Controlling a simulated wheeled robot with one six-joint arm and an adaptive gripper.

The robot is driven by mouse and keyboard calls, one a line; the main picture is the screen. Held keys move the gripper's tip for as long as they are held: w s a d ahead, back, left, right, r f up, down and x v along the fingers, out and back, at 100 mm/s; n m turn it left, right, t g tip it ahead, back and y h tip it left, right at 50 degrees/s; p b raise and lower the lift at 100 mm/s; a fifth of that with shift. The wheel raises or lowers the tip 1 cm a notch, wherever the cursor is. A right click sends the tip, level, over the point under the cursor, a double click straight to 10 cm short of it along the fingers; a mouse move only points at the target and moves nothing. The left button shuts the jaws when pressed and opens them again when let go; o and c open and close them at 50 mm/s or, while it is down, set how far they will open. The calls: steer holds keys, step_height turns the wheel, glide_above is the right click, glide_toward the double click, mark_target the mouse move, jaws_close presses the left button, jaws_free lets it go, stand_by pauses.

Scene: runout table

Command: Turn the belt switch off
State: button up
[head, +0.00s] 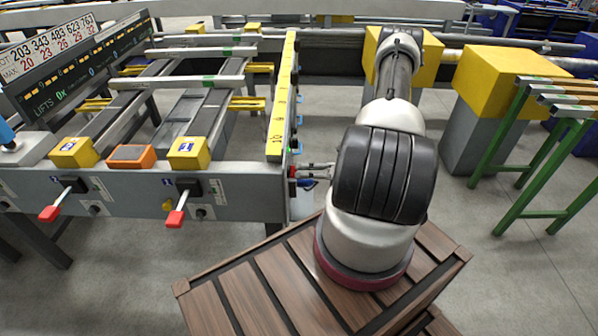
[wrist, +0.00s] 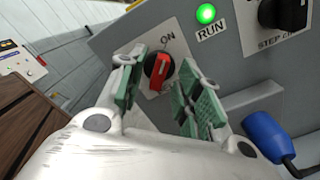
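The belt switch (wrist: 159,70) is a red and black rotary knob on a grey panel in the wrist view. Its red bar is tilted, with its upper end leaning right toward the printed word ON. A green lamp (wrist: 206,14) marked RUN is lit to its upper right. My gripper (wrist: 164,86) is open, with green-padded fingers to the left and right of the knob. I cannot tell whether either finger touches it. In the head view my gripper (head: 316,171) is at the right end of the grey runout table; the switch is hardly visible there.
A black knob (wrist: 284,14) marked STEP and a blue plug (wrist: 268,136) with a cable are right of the switch. Two red-tipped levers (head: 52,212) (head: 177,217) stick out from the table (head: 130,200) front. A slatted wooden crate (head: 265,290) is below my arm.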

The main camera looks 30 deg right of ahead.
steer(key=shift+x, duration=0.75)
jaws_close()
steer(key=shift+n, duration=0.4)
steer(key=n, duration=1.6)
steer(key=shift+s+a+n, duration=0.15)
steer(key=shift+n, duration=0.55)
